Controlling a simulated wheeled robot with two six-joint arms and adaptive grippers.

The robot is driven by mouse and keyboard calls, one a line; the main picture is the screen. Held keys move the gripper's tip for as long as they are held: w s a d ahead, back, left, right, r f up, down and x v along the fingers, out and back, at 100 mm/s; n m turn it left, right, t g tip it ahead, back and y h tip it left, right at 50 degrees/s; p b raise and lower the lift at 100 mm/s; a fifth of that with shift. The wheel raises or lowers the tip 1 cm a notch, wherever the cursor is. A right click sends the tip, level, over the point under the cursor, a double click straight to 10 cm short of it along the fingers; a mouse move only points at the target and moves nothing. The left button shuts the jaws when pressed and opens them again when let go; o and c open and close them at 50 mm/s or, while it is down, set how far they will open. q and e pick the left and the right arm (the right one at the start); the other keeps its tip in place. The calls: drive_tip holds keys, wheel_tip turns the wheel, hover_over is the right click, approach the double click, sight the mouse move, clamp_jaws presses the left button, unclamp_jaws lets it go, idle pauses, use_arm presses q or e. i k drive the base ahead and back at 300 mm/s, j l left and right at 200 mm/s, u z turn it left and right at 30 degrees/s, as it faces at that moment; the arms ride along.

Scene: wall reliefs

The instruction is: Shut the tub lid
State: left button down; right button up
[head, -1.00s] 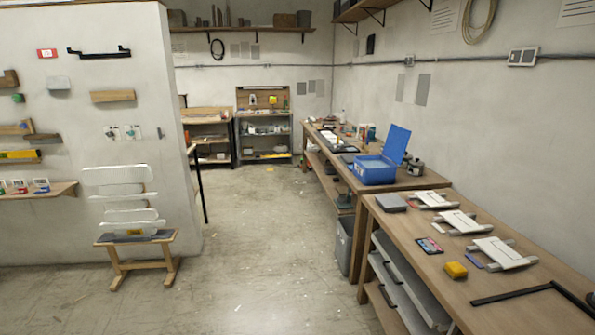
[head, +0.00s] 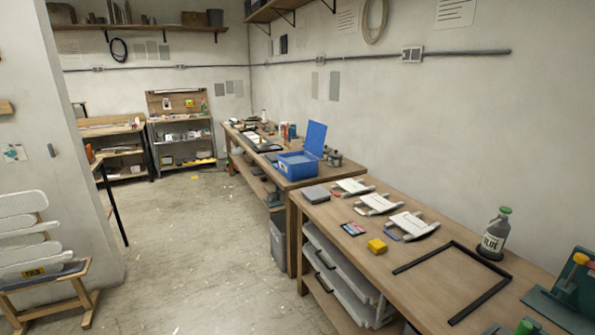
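The blue tub (head: 297,165) stands on the far workbench along the right wall, a little right of the picture's middle. Its blue lid (head: 315,138) stands up at the tub's back right side, so the tub is open. Something pale and flat shows inside the tub, too small to make out. Neither of my grippers shows in the head view.
A grey bin (head: 279,245) stands beside the benches. Open floor (head: 190,235) lies left of them.

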sight(316, 131)
drive_tip(key=i+j+u, duration=0.35)
drive_tip(key=i, duration=0.45)
drive_tip(key=i+u, duration=0.35)
drive_tip(key=i, duration=0.45)
drive_tip(key=i+z, duration=0.15)
drive_tip(key=i, duration=0.3)
drive_tip(key=i+j+z, duration=0.1)
drive_tip(key=i, duration=0.35)
drive_tip(key=i+j+z, duration=0.15)
drive_tip(key=i, duration=0.3)
drive_tip(key=i+j+z, duration=0.15)
drive_tip(key=i, duration=0.3)
drive_tip(key=i+j+z, duration=0.15)
drive_tip(key=i+j, duration=0.2)
drive_tip(key=i, duration=0.05)
